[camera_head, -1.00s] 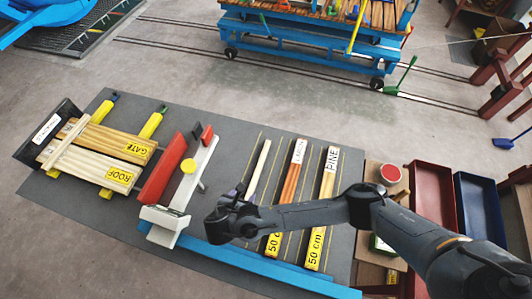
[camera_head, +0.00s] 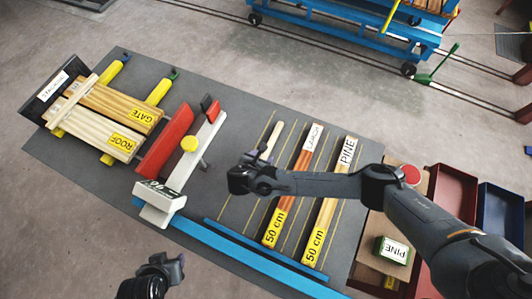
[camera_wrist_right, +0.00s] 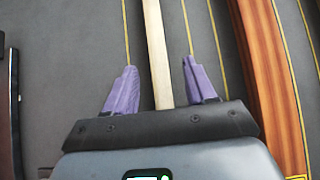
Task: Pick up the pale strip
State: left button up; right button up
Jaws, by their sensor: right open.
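The pale strip (camera_head: 272,142) lies on the dark grey bench mat, left of the reddish-brown wood pieces. Its near part is hidden under my right gripper (camera_head: 264,166) in the head view. In the right wrist view the strip (camera_wrist_right: 157,45) runs lengthwise between the two purple fingers of the right gripper (camera_wrist_right: 159,70). Those fingers are open, with gaps on both sides of the strip. My left gripper (camera_head: 174,266) shows at the bottom left of the head view, away from the strip. Its finger opening is unclear.
Reddish-brown pieces (camera_head: 300,165) labelled LARCH and pale pieces (camera_head: 332,185) labelled PINE lie right of the strip. A red-and-white device (camera_head: 190,160) stands to its left. A blue bar (camera_head: 265,255) runs along the near side. Red (camera_head: 455,170) and blue (camera_head: 500,190) trays stand at right.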

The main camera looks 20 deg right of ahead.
aim_at(266, 153)
jog(key=shift+x, duration=2.4)
jog(key=shift+a, duration=0.2)
grip_shut()
jog(key=shift+r, duration=0.15)
